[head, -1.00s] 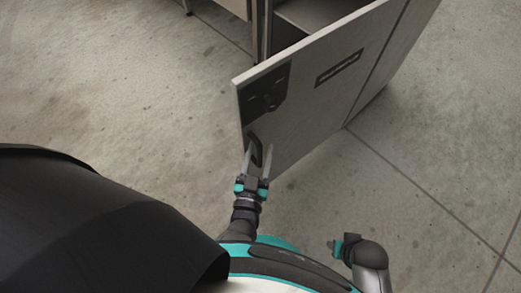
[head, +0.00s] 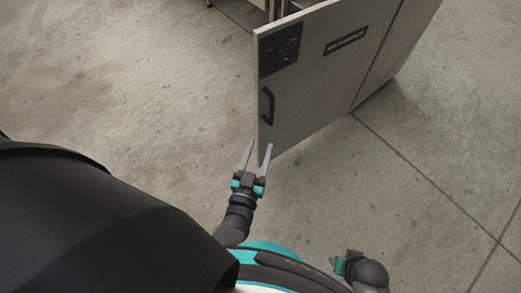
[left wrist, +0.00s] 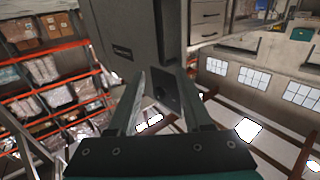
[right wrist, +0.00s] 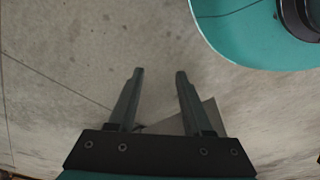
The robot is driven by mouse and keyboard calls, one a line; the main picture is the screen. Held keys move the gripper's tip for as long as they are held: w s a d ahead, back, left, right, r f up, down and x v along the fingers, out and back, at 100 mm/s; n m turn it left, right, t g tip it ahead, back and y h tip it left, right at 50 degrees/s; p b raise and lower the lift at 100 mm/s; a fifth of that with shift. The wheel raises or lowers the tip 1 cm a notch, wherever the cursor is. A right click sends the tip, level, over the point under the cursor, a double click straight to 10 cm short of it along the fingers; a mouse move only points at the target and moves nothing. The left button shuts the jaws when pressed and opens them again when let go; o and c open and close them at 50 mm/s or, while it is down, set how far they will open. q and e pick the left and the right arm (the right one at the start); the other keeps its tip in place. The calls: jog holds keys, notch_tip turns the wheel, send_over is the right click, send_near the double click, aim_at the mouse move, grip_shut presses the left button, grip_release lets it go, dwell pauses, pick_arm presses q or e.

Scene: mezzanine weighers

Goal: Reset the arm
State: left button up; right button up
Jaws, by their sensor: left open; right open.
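My left gripper (head: 257,158) is open and empty in the head view, just below a grey cabinet door (head: 318,75) with a black handle (head: 268,106). The fingers are apart from the handle. In the left wrist view the open fingers (left wrist: 155,95) point toward a grey panel (left wrist: 120,30). My right gripper (right wrist: 155,75) is open and empty in the right wrist view, with bare floor beyond its fingers. In the head view the right arm is low at the bottom right, and its fingers do not show clearly.
The door stands open, with a dark panel (head: 282,48) and a black label (head: 346,40) on it. Concrete floor (head: 130,90) is clear to the left and right. Orange racks with boxes (left wrist: 45,75) show in the left wrist view.

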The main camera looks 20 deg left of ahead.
pick_arm(q)
jog(key=s+a+f+m+g+h+p, duration=0.25)
jog(key=s+f+g+h+p, duration=0.2)
jog(key=s+f+g, duration=0.75)
jog(key=s+a+f+g+y+p, duration=0.1)
jog(key=s+a+f, duration=0.2)
jog(key=s, duration=0.3)
jog(key=s+a+f+m+g+y+p, duration=0.1)
jog(key=s+a+f+g, duration=0.1)
jog(key=s, duration=0.5)
jog(key=shift+a+f+g, duration=0.3)
jog(key=shift+a+f, duration=0.35)
jog(key=shift+f, duration=0.1)
pick_arm(e)
jog(key=s+d+f, duration=0.5)
jog(key=s+d, duration=0.1)
jog(key=s, duration=0.2)
jog(key=shift+s+d+f+h, duration=0.3)
jog(key=shift+d+f+h, duration=0.05)
jog(key=shift+f+h, duration=0.05)
